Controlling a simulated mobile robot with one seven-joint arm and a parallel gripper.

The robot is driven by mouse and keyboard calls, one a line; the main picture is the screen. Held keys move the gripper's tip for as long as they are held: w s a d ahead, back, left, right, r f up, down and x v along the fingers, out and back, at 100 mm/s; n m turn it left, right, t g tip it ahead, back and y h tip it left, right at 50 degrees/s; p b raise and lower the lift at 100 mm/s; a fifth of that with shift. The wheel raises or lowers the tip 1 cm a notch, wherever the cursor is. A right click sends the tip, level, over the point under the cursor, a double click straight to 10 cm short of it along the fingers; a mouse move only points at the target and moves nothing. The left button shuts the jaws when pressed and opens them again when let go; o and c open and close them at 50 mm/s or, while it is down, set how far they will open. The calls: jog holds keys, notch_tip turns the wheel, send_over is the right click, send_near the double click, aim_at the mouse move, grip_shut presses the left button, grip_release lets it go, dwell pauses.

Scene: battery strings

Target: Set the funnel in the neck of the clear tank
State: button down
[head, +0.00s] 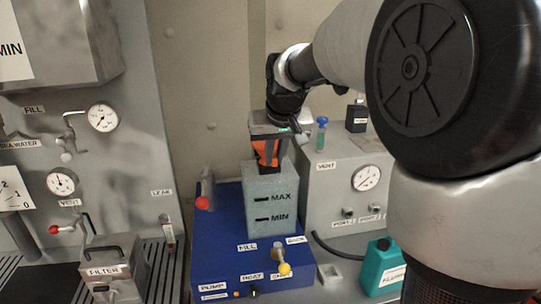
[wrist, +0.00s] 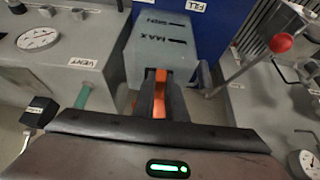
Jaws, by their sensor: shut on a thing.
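The clear tank (head: 258,222) is a pale, box-shaped container marked MAX and MIN on the blue pump unit; its marked side also shows in the wrist view (wrist: 148,42). My gripper (head: 266,160) points down over the tank's top, its fingers shut on an orange thing that appears to be the funnel (head: 267,151). In the wrist view only orange strips of the funnel (wrist: 160,103) show between the dark fingers (wrist: 160,80). The fingers hide most of the funnel and the tank's neck. I cannot tell whether the spout is in the neck or above it.
A grey unit (head: 330,200) with a VENT label, a gauge and a blue-topped tube (head: 322,133) stands close right of the tank. A red-knobbed valve (head: 203,202) is at its left. A teal bottle (head: 380,266) stands front right. A yellow knob (head: 284,268) is in front.

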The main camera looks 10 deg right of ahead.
jog(key=c, duration=1.7)
grip_release()
jog(key=v, duration=1.7)
jog(key=s+f, duration=0.5)
jog(key=s, duration=0.2)
jog(key=s+f+p, duration=0.1)
jog(key=s+f, duration=0.4)
jog(key=s, duration=0.2)
jog(key=s+f, duration=0.6)
jog(key=s, duration=0.1)
jog(key=shift+s, duration=0.1)
